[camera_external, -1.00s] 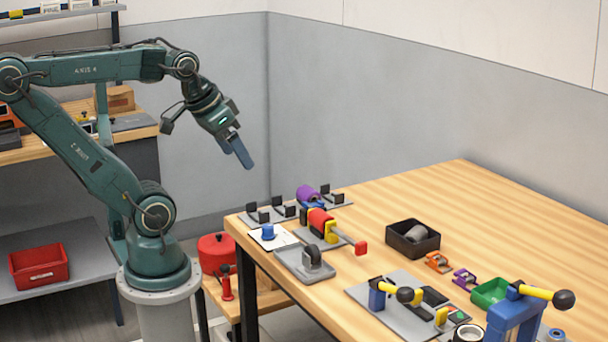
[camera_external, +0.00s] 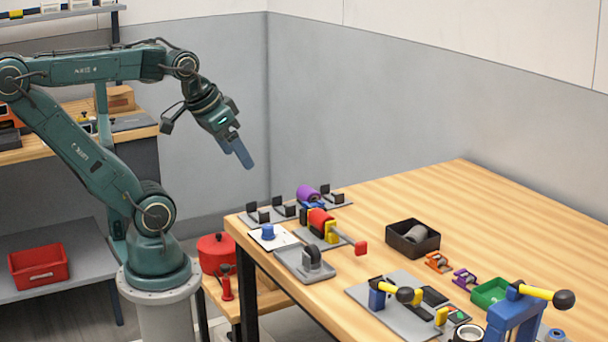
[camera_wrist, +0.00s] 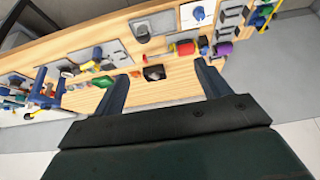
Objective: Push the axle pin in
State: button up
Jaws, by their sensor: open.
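A pin-like grey rod with a red block end (camera_external: 361,248) sticks out toward the right from a red roller (camera_external: 320,222) in a yellow mount, near the table's left end. I take this rod for the axle pin; its inner end is hidden by the roller and mount. In the wrist view the red roller (camera_wrist: 186,48) lies beyond the fingers. My gripper (camera_external: 247,160) is open and empty, tilted downward in the air to the left of and above the table, well apart from the pin. The wrist view shows its two spread fingers (camera_wrist: 161,70).
A purple roller (camera_external: 307,193) and black brackets stand behind the red roller. A grey fixture (camera_external: 305,266) and a white plate with a blue knob (camera_external: 268,232) sit beside it. A black bin (camera_external: 413,238) and yellow-handled clamps (camera_external: 398,293) are to the right. The table's far right is clear.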

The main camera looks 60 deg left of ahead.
jog(key=shift+w, duration=0.1)
jog(key=c, duration=0.6)
jog(key=m+g, duration=0.6)
jog(key=m, duration=1.2)
send_over(361, 242)
notch_tip(361, 242, down, 8)
jog(key=shift+d, duration=0.1)
jog(key=shift+c, duration=0.2)
jog(key=shift+f, duration=0.1)
notch_tip(361, 242, down, 14)
jog(key=shift+r, duration=0.2)
